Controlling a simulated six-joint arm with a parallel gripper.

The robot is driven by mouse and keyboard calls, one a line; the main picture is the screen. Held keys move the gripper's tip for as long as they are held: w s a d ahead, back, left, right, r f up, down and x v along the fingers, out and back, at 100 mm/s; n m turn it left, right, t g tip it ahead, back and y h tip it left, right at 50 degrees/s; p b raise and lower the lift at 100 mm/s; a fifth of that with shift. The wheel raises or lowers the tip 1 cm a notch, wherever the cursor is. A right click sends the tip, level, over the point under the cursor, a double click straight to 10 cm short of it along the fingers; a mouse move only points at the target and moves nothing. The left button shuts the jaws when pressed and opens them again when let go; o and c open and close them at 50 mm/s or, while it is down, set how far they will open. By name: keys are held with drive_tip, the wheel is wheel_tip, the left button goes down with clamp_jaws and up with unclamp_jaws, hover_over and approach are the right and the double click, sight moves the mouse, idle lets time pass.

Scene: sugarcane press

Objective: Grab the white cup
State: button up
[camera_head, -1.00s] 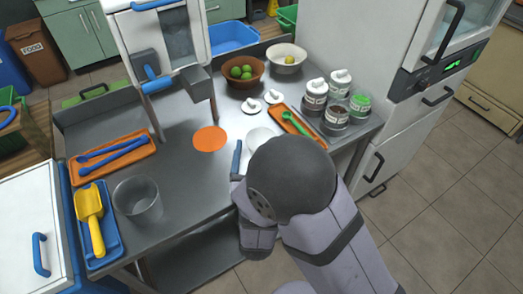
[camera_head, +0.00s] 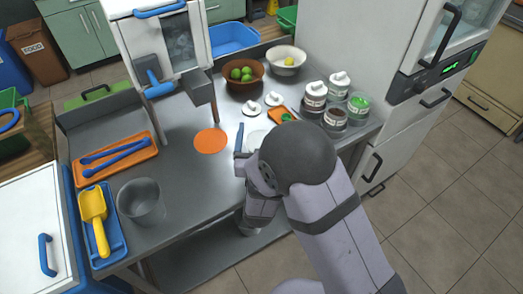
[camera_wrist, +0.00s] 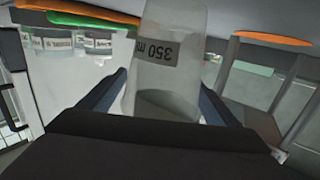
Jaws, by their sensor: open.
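The white cup (camera_wrist: 168,60) is pale and translucent with a grey "350 ml" label, and it appears upside down in the wrist view. In the head view only part of the cup (camera_head: 257,138) shows, behind my wrist on the metal table. My gripper (camera_wrist: 163,82) is open, with one blue-grey finger on each side of the cup. Whether the fingers touch it cannot be told. In the head view one finger shows left of the cup, and the rest of my gripper is hidden by my arm.
The orange disc (camera_head: 210,141) lies left of the cup. A clear container (camera_head: 142,202) stands front left. The press (camera_head: 165,50) stands back left.

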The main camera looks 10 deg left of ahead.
drive_tip(key=shift+c, duration=0.7)
drive_tip(key=c, duration=0.9)
drive_tip(key=shift+r, duration=0.2)
drive_tip(key=shift+a+r, duration=0.1)
drive_tip(key=shift+r, duration=4.7)
drive_tip(key=shift+c, duration=0.2)
